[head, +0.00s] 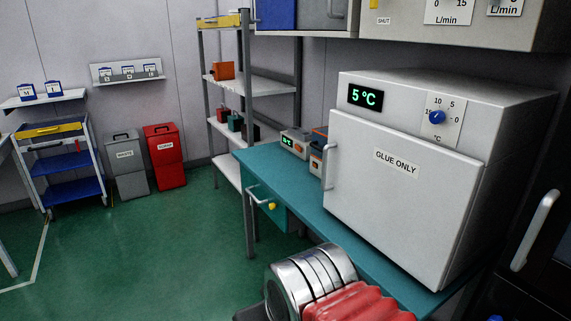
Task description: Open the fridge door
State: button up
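The fridge (465,95) is a white box on the teal bench at the right. A green "5 °C" display and a blue dial are on the upper part of its front. Its door (390,205) carries a "GLUE ONLY" label and looks shut. The door's vertical handle (330,168) is a metal bar on the left edge. Part of my arm, silver rings and red ribbed sleeve, shows at the bottom centre, in front of the bench. No gripper fingers show, and nothing of mine is seen at the handle.
The teal bench (275,180) has a drawer with a handle and small devices (295,141) left of the fridge. A shelf rack (248,130) stands behind. Cabinets hang above. A dark unit with a bar handle (535,230) is at right.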

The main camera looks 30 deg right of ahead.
aim_at(409, 197)
jog(key=u, duration=0.5)
jog(key=i, duration=1.1)
jog(key=u, duration=0.4)
